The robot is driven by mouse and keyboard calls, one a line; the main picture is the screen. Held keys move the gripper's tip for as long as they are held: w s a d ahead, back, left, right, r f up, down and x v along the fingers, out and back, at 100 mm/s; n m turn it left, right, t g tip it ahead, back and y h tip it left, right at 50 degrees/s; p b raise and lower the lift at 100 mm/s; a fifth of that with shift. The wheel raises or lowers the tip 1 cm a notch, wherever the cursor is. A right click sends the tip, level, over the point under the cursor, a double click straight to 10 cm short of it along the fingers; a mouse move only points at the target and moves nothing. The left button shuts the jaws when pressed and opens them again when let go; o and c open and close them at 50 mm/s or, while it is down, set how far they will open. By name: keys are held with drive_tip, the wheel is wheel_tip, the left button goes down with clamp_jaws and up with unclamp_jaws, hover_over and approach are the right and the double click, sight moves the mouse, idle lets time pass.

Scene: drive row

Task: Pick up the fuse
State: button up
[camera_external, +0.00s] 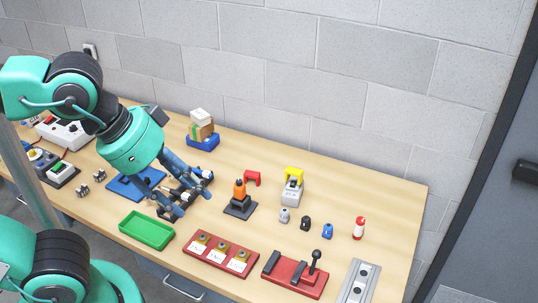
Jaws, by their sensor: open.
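A small upright white cylinder with red ends (359,228) stands near the right end of the wooden table; it looks most like the fuse, but I cannot tell for sure. My gripper (190,202) is low over the table's left-middle part, with its dark fingers spread apart. No object shows between the fingers. It is far to the left of the red and white cylinder and apart from it. My gripper and arm partly hide a blue mat (121,187) and the table beneath.
Between them stand an orange-handled switch (239,193), a red bracket (252,178), a grey block with yellow top (292,189) and small grey, black and blue pieces (327,231). A green tray (147,230), red panel (220,252) and lever base (292,275) line the front.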

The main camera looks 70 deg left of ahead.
drive_tip(key=g+b, duration=0.3)
drive_tip(key=g, duration=0.3)
hover_over(361, 218)
wheel_tip(361, 218, down, 27)
drive_tip(key=shift+w+r+n, duration=0.1)
drive_tip(key=shift+n, duration=0.2)
drive_tip(key=shift+f+b, duration=0.55)
drive_tip(key=shift+f, duration=3.75)
